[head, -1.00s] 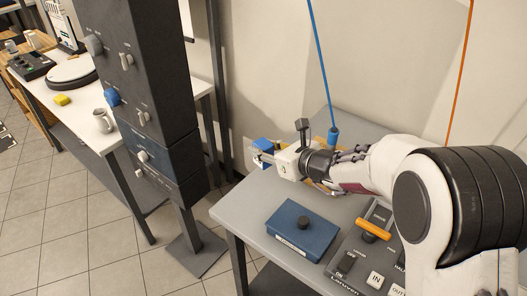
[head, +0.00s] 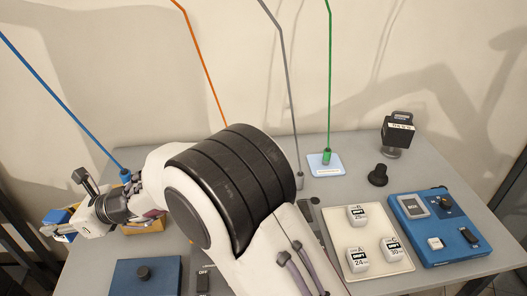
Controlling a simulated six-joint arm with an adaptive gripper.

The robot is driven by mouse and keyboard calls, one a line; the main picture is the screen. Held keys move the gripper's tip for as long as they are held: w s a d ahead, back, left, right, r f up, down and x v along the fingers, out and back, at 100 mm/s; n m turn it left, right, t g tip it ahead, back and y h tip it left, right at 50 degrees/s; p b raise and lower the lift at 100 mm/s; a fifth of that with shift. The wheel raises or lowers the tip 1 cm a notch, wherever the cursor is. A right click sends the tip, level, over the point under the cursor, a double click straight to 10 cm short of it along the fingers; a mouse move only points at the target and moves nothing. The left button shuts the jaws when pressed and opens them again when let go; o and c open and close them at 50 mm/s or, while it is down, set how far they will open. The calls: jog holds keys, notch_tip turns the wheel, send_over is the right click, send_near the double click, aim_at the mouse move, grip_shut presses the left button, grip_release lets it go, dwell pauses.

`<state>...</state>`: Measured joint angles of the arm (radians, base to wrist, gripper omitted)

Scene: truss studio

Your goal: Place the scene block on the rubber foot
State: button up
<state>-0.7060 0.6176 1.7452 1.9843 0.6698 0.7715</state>
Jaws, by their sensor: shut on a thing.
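My gripper (head: 72,225) is at the far left of the head view, over the left end of the grey table. It is shut on a small blue block (head: 56,216), partly hidden by the fingers. I cannot read a label on it. A black round foot with a short stem (head: 378,177), which looks like the rubber foot, stands on the table at the right, far from my gripper. Its top looks bare. Several white labelled blocks (head: 358,260) sit on a cream tray (head: 340,228) to the left of a blue panel.
A blue panel (head: 425,210) lies right of the tray. A black labelled cube on a stand (head: 398,130) is behind the foot. A green cable ends on a pale blue pad (head: 313,167). A blue box with a knob (head: 135,280) is front left. My arm hides the table's middle.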

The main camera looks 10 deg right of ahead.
aim_at(54, 216)
notch_tip(54, 216, up, 15)
jog(key=w+d+m+t+h, duration=0.1)
jog(key=w+d+m+t, duration=0.1)
jog(key=w+d, duration=0.9)
jog(key=w+d+m+t+h, duration=0.25)
jog(key=w+d, duration=0.35)
jog(key=d, duration=0.8)
jog(key=w+d+m+t+h, duration=0.1)
jog(key=w+d+m+t, duration=0.2)
jog(key=w+d, duration=0.8)
jog(key=d+m+t+h, duration=0.2)
jog(key=d+m+h, duration=0.2)
jog(key=d, duration=2.4)
jog(key=s+d+m+t+h, duration=0.1)
jog(key=s+d+m+h, duration=0.15)
jog(key=d, duration=1.05)
jog(key=s+d+m+h, duration=0.2)
jog(key=s+d, duration=0.1)
jog(key=d, duration=1)
notch_tip(54, 216, down, 11)
jog(key=shift+s, duration=0.25)
